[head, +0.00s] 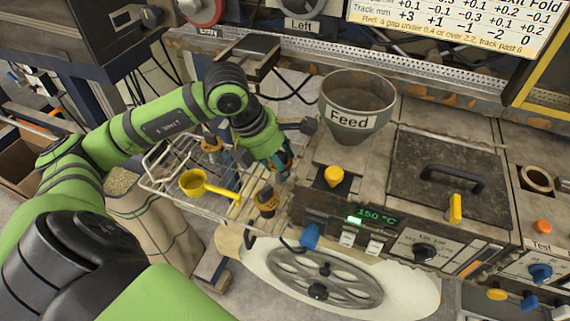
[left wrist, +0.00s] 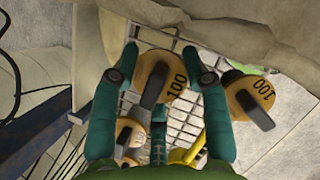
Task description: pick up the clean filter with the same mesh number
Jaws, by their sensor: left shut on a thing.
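My left gripper (head: 284,163) is over the front right part of the wire rack, beside the feed machine. In the left wrist view my left gripper (left wrist: 161,58) is shut on a filter with an orange round face marked 100 (left wrist: 174,72) and a dark handle. A second orange filter marked 100 (left wrist: 255,98) is just right of the fingers. More orange filter faces (left wrist: 127,132) show lower down between the fingers. In the head view an orange and dark filter (head: 267,203) stands at the rack near the gripper. The held one is largely hidden there. My right gripper is not in view.
The wire rack (head: 165,187) also holds a yellow scoop (head: 194,184). The Feed hopper (head: 357,95) and machine housing stand close right of my gripper. A handwheel (head: 325,278) is below, and a sack (head: 150,212) stands left of the rack.

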